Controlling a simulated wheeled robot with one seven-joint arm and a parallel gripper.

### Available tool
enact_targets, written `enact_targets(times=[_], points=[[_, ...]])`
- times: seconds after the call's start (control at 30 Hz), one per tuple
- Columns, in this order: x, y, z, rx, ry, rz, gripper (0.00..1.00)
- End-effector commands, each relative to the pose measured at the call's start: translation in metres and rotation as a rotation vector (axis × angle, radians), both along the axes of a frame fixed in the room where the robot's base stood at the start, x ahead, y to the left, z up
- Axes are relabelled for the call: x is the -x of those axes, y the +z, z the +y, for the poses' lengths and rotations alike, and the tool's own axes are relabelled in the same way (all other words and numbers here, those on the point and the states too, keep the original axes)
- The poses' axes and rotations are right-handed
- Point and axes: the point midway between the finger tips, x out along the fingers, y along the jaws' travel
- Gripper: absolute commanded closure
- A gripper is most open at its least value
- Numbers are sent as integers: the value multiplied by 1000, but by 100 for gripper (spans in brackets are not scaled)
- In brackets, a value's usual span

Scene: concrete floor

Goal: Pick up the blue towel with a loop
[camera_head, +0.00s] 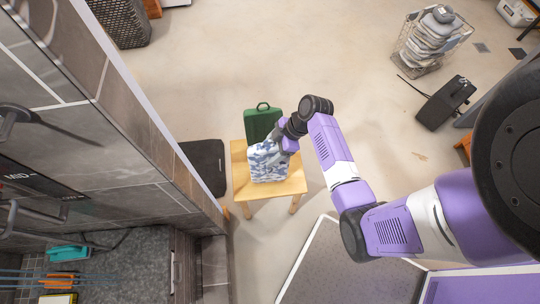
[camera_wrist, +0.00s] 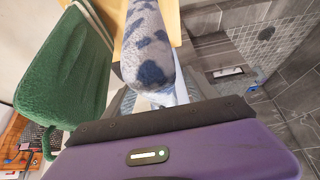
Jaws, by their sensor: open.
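A blue-and-white patterned towel (camera_head: 267,164) lies on a small wooden table (camera_head: 241,190). In the wrist view the blue-and-white towel (camera_wrist: 150,45) rises in a thick fold in front of my gripper (camera_wrist: 155,98), apparently between its fingers. I see no loop on it; part of it is hidden by my gripper. In the head view my gripper (camera_head: 288,146) is at the towel's upper right edge, open.
A tiled wall (camera_head: 140,130) stands close to the left of the table. A dark mat or panel (camera_head: 205,166) is between them. A wire basket of grey items (camera_head: 432,42) and a black box (camera_head: 445,101) are at upper right. The floor behind the table is clear.

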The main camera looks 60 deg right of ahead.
Motion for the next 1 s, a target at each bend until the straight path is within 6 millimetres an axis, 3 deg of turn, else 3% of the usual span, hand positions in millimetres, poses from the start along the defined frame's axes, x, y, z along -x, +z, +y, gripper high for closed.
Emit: enact_targets(times=[0.37,0.7,1.0], points=[[-4,-10,3,1,0,-1,36],[-4,-10,3,0,0,0,100],[-5,-9,3,1,0,-1,100]])
